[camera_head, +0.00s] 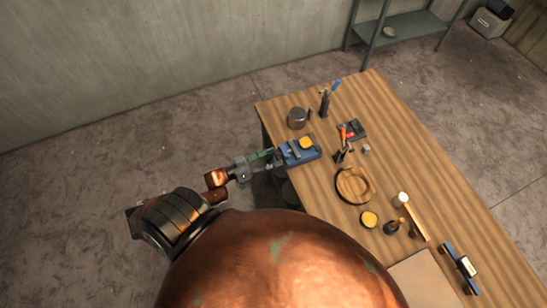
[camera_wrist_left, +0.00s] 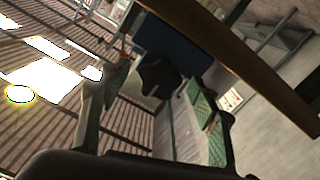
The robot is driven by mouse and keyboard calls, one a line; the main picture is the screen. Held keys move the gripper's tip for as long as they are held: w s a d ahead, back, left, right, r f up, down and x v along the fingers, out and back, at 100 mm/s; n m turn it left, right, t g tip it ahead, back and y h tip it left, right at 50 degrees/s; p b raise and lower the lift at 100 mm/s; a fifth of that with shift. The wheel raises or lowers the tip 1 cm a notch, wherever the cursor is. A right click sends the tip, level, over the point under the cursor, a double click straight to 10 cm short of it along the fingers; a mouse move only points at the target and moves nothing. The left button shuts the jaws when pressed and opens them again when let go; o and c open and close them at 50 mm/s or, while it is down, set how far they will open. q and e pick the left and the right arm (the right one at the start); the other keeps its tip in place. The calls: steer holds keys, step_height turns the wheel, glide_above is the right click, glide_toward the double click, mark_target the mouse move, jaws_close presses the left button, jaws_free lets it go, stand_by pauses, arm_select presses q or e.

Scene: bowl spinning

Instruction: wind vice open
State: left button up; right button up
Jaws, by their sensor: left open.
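The blue vice (camera_head: 290,158) sits at the left edge of the wooden table (camera_head: 420,165), with a yellow round piece (camera_head: 306,142) at its top. My left gripper (camera_head: 273,160) is just left of the vice, at the table's edge. In the left wrist view the left gripper (camera_wrist_left: 160,100) is open, one finger at left and one with green pads at right. A dark lobed knob (camera_wrist_left: 158,78) shows ahead, between the fingers in the picture, against the blue vice body (camera_wrist_left: 175,45). I cannot tell whether the fingers touch the knob. My right gripper is not in view.
A metal mug (camera_head: 297,118) and a blue-handled tool (camera_head: 326,98) stand behind the vice. Orange-handled tools (camera_head: 343,138), a round wooden tray (camera_head: 354,198) and a mallet (camera_head: 413,218) lie to the right. The floor left of the table is clear.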

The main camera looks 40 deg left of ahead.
arm_select(q)
steer(key=v, duration=1.1)
steer(key=shift+s, duration=0.2)
steer(key=shift+a, duration=0.1)
steer(key=s+a+f+n+g+y+b, duration=0.1)
steer(key=s+f+g+y+b, duration=0.15)
steer(key=f, duration=1.05)
steer(key=s+f+g+y+b, duration=0.2)
steer(key=s+f+y+b, duration=0.15)
steer(key=f, duration=0.85)
steer(key=s+a+f+n+g+y+b, duration=0.1)
steer(key=s+f+g+y+b, duration=0.15)
steer(key=f, duration=1.05)
steer(key=s+d+f+g+b, duration=0.1)
steer(key=s+d+f+g, duration=0.1)
steer(key=s+d+f, duration=0.2)
steer(key=s+d+f+m+g+b, duration=0.1)
steer(key=s+d+f+g+b, duration=0.1)
steer(key=s+f, duration=0.6)
steer(key=s+d+f+g+b, duration=0.1)
steer(key=s+d+f+g, duration=0.3)
steer(key=s, duration=0.5)
step_height(320, 180, down, 3)
steer(key=d, duration=0.2)
steer(key=shift+s+d+m, duration=0.3)
steer(key=shift+s+d, duration=0.1)
